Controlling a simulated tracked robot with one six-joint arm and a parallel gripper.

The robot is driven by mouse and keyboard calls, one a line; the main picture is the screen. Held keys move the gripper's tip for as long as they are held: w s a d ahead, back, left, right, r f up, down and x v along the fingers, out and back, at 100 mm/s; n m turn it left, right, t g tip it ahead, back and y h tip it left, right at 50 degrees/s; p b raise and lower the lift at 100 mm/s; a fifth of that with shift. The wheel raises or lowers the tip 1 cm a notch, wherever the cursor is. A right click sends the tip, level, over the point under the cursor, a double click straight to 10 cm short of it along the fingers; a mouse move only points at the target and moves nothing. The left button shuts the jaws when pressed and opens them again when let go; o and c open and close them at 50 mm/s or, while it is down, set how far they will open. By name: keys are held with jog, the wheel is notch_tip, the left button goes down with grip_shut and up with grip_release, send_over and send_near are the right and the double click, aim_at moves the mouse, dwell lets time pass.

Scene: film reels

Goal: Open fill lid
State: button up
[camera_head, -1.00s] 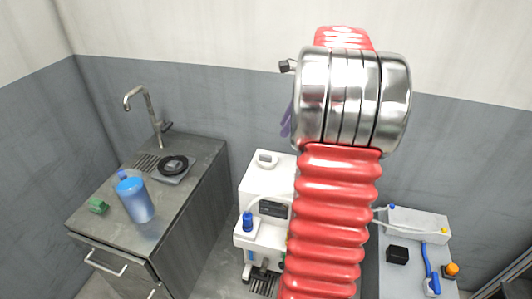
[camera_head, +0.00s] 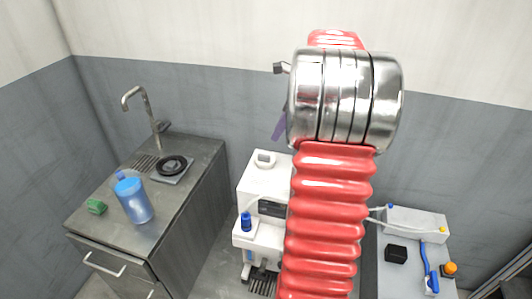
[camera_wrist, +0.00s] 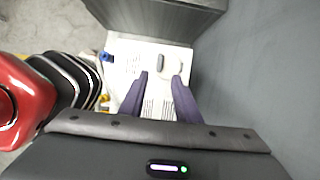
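The white machine (camera_head: 256,228) stands between the counter and my arm. A small raised piece with a grey part (camera_head: 264,159) sits on its top and may be the fill lid. In the wrist view, the machine's white top (camera_wrist: 133,50) carries a grey oblong piece (camera_wrist: 160,62) and a pale rounded piece beside it; I cannot tell whether either is the lid or its handle. My gripper (camera_wrist: 160,76) is open and empty, its two purple fingers apart over the machine. In the head view, my gripper (camera_head: 279,125) is mostly hidden behind my arm.
A dark counter (camera_head: 203,160) at left holds a blue bottle (camera_head: 134,200), a green sponge (camera_head: 96,207), a black ring (camera_head: 172,165) and a tap (camera_head: 148,108). A blue cap (camera_head: 246,222) is on the machine's front. A white box (camera_head: 414,222) stands at right. The grey wall is close behind.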

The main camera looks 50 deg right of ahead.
aim_at(266, 156)
jog(key=x, duration=1.1)
jog(key=shift+a+f, duration=0.1)
jog(key=shift+f, duration=0.05)
jog(key=shift+c, duration=0.2)
grip_shut()
